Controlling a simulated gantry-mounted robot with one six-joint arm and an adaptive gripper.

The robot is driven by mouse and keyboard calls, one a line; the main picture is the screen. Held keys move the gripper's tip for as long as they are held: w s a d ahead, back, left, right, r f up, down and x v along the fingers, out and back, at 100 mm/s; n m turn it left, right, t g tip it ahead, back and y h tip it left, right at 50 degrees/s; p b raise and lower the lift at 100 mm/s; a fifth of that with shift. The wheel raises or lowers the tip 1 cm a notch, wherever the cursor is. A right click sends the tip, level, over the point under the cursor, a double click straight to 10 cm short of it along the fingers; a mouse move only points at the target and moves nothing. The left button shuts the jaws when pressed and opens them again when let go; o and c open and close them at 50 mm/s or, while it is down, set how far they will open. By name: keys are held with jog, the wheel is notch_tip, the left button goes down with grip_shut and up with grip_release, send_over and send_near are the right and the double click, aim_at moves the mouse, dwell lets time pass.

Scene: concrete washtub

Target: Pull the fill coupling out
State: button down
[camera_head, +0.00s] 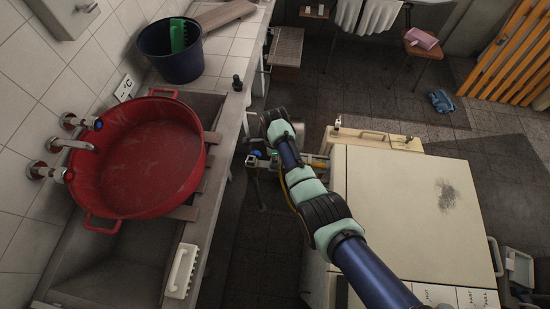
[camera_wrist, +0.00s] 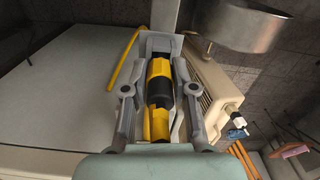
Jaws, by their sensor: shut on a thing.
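In the wrist view, the fill coupling (camera_wrist: 159,88) is a yellow and black banded cylinder. It lies lengthwise between the fingers of my gripper (camera_wrist: 160,52), which is shut on it. A thin yellow tube (camera_wrist: 123,60) bends beside the left finger. The coupling's far end is hidden by the fingertips, so I cannot tell whether it is still seated. In the head view, my arm covers most of the gripper, beside the cream machine (camera_head: 400,215). A bit of yellow shows there.
A red basin (camera_head: 140,165) sits over the concrete washtub (camera_head: 95,265) at left. A dark bucket (camera_head: 171,55) and a white brush (camera_head: 181,270) are nearby. A metal round part (camera_wrist: 245,25) stands close to the gripper's right in the wrist view. The floor behind is mostly clear.

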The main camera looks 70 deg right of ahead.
jog(key=shift+r+p, duration=3.65)
jog(key=shift+r, duration=0.2)
